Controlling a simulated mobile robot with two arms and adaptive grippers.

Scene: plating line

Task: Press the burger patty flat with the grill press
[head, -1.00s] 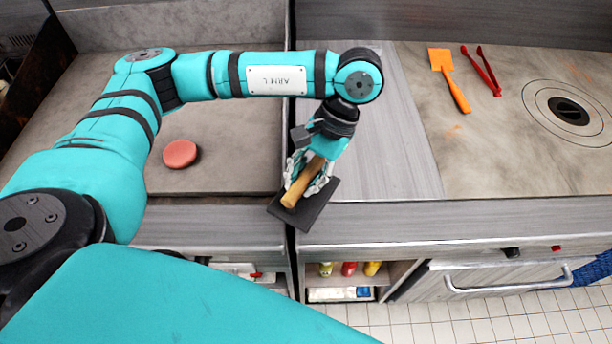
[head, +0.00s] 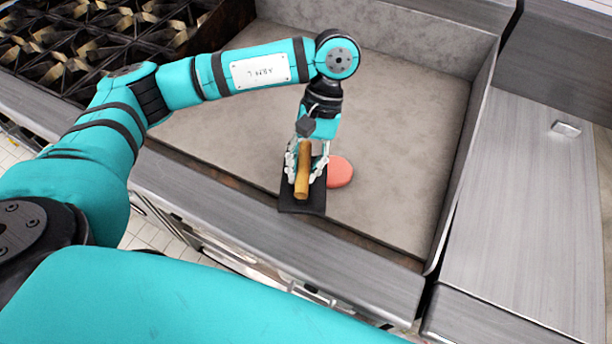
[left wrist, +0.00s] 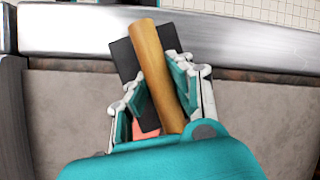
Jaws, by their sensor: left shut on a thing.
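The burger patty (head: 340,172) is a pink-red disc on the grey griddle plate (head: 400,130) in the head view. Its left part is hidden behind my left gripper and the press. My left gripper (head: 306,170) is shut on the wooden handle of the grill press (head: 290,207), which has a flat black plate. The press appears in front of and to the left of the patty, near the griddle's front edge; its height above the surface is hard to tell. In the left wrist view the press (left wrist: 126,58) is between the fingers, with a bit of patty (left wrist: 140,130) below. My right gripper is not in view.
A raised metal wall (head: 468,160) bounds the griddle on the right, with a steel counter (head: 525,200) beyond it holding a small metal object (head: 566,128). Burner grates (head: 90,50) are at the left. The griddle behind and right of the patty is clear.

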